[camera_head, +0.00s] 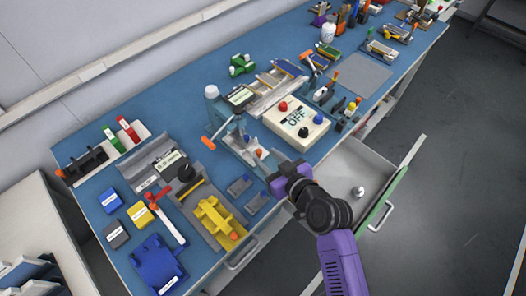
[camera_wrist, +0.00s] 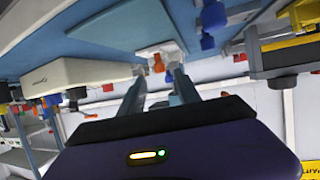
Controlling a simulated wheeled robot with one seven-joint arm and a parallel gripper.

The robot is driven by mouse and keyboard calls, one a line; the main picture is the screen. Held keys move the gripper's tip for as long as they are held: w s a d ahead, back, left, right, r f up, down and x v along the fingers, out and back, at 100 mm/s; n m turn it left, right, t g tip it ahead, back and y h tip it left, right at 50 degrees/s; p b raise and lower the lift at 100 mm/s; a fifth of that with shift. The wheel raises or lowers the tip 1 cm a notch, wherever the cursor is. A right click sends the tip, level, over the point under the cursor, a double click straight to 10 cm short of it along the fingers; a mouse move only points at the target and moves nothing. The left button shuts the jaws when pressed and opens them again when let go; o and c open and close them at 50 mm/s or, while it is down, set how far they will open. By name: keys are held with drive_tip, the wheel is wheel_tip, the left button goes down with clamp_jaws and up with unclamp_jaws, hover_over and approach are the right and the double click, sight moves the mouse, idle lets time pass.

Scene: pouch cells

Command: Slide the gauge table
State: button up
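A gauge stand (camera_head: 243,128) with a white knob on top, a small display and an orange side handle stands near the middle of the bench's front edge. At its foot is a light grey block, likely the gauge table (camera_head: 246,152), with small orange and blue knobs. My gripper (camera_head: 264,174) is at the front of this block, partly hiding it. In the wrist view, the two fingers of my gripper (camera_wrist: 160,82) are apart, with a small orange knob (camera_wrist: 158,64) just past the tips. Contact cannot be told.
An open drawer (camera_head: 350,168) with a small metal piece lies under my arm, to the right. A cream box (camera_head: 297,122) marked OFF stands right of the stand. Small grey blocks (camera_head: 240,186) and a yellow fixture (camera_head: 215,217) are at left.

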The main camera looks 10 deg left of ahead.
sight(260, 152)
drive_tip(key=shift+x, duration=1.7)
clamp_jaws()
